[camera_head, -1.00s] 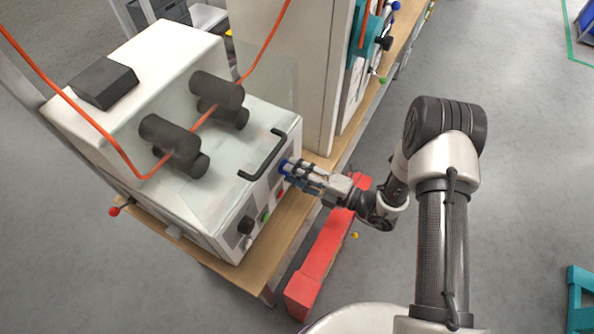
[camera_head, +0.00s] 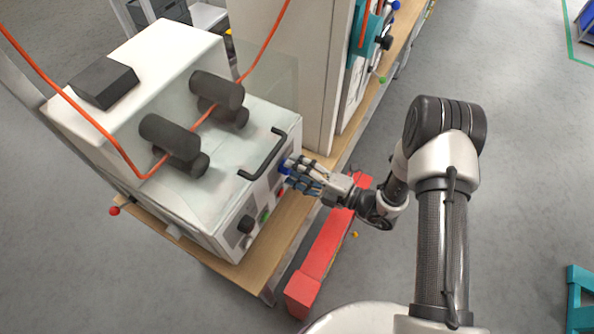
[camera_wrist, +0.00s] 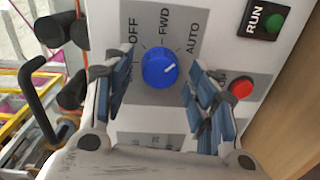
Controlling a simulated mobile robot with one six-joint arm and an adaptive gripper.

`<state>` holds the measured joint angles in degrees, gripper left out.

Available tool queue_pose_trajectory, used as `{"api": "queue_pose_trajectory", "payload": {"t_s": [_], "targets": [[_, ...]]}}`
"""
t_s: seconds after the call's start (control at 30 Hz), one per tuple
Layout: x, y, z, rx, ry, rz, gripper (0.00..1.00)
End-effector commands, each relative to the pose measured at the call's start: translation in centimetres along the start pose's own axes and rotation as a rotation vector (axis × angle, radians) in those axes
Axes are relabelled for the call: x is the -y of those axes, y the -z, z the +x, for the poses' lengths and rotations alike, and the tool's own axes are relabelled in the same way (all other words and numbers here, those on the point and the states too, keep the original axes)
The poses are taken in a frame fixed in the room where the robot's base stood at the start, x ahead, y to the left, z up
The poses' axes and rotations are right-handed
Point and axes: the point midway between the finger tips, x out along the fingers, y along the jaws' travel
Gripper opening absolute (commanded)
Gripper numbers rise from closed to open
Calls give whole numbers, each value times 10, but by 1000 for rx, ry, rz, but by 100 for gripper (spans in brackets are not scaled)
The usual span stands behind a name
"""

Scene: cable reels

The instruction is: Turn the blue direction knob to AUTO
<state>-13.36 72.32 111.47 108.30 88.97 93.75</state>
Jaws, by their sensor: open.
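The blue direction knob (camera_wrist: 159,67) sits on a grey label plate with OFF, FWD and AUTO marked around it. The knob is partly visible on the machine's front panel in the head view (camera_head: 285,166). My gripper (camera_wrist: 157,78) is open, its blue-padded fingers spread to the left and right of the knob with gaps on both sides. In the head view my gripper (camera_head: 291,172) is right at the panel.
A green RUN button (camera_wrist: 273,19) and a red button (camera_wrist: 241,87) are to the knob's right. A black handle (camera_head: 264,155) is above the panel. A red bar-shaped object (camera_head: 325,250) lies below the wooden bench edge.

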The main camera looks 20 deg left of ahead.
Motion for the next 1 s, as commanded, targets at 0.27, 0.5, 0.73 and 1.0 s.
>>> {"api": "queue_pose_trajectory", "payload": {"t_s": [0.27, 0.5, 0.73, 1.0], "targets": [[0, 0, -2, 1, 0, -1, 53], [0, -2, -37, 8, -1, 2, 53], [0, -2, -86, 6, 0, 0, 53], [0, 0, -118, 1, 0, -1, 53]]}}
